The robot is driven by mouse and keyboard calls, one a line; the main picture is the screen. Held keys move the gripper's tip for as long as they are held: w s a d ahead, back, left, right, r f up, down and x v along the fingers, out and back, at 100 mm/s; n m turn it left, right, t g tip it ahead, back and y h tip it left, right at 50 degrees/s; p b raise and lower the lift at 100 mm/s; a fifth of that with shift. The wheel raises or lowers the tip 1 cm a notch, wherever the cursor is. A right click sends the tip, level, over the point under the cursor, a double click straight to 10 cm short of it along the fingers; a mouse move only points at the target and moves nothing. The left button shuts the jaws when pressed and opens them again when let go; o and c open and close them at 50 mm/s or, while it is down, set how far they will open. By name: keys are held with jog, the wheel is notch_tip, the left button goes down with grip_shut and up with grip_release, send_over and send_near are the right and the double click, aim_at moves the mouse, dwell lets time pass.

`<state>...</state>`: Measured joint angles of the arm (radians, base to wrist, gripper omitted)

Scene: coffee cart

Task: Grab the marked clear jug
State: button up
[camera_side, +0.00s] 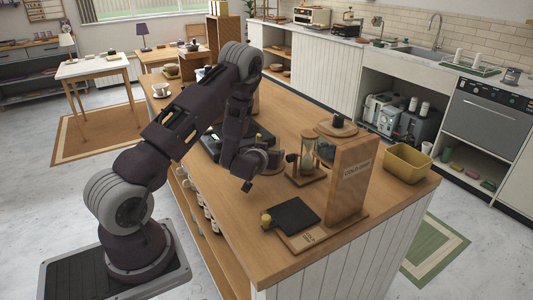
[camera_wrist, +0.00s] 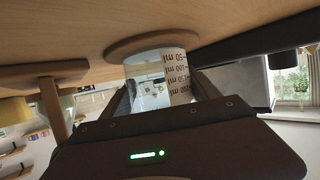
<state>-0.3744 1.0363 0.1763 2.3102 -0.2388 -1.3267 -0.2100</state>
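The clear jug (camera_wrist: 147,84) has black millilitre marks on its wall. In the wrist view it appears inverted, its base against a round wooden board (camera_wrist: 150,42). My gripper (camera_wrist: 162,92) has one finger on each side of the jug, close to its walls. I cannot tell whether the fingers touch it. In the side view my gripper (camera_side: 268,156) is low over the wooden counter, left of the hourglass, and the jug is mostly hidden by it.
An hourglass (camera_side: 307,155) on a wooden base stands just right of my gripper. A black board (camera_side: 296,215) lies near the front edge. A dark flat device lies behind my gripper.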

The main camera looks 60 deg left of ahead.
jog(key=c, duration=0.4)
jog(key=shift+r, duration=0.15)
